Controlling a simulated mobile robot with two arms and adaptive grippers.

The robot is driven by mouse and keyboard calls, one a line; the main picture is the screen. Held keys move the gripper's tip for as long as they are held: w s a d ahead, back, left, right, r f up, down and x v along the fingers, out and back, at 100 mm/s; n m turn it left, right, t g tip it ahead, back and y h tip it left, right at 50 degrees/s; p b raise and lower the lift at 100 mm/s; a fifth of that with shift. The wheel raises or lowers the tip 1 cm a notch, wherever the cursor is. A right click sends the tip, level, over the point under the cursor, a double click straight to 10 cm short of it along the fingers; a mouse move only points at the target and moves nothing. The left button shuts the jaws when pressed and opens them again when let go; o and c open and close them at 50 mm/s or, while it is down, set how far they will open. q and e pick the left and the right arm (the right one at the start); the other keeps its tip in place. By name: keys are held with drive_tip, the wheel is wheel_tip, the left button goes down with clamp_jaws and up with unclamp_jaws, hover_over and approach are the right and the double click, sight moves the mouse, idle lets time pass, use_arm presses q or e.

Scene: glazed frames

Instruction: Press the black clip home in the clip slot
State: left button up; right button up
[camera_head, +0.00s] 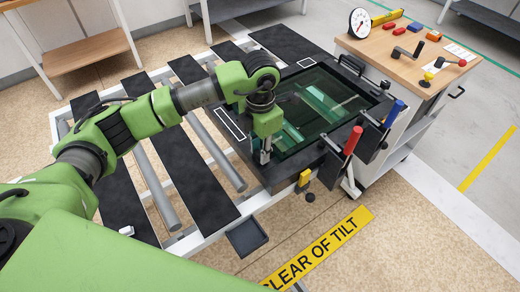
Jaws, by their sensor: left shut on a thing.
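My left gripper (264,156) points down at the front left edge of the black glazed frame (268,180). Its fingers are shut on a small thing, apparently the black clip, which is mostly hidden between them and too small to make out. The frame lies on a white rack and holds a greenish glass pane (335,102). I cannot make out the clip slot; the fingertips cover that part of the frame edge. I cannot tell whether the clip touches the frame. My right gripper is not in view.
A red-handled tool (353,141) and a blue-handled tool (394,113) stand in black holders at the frame's right side. A yellow block (304,178) sits at the front edge. A wooden-topped cart (405,68) with a gauge and loose parts stands at the right.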

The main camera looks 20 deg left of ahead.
use_arm(q)
drive_tip(key=shift+f, duration=0.15)
drive_tip(key=o, duration=1.1)
drive_tip(key=shift+c, duration=0.2)
drive_tip(key=shift+w, duration=0.15)
wheel_tip(320, 180, up, 12)
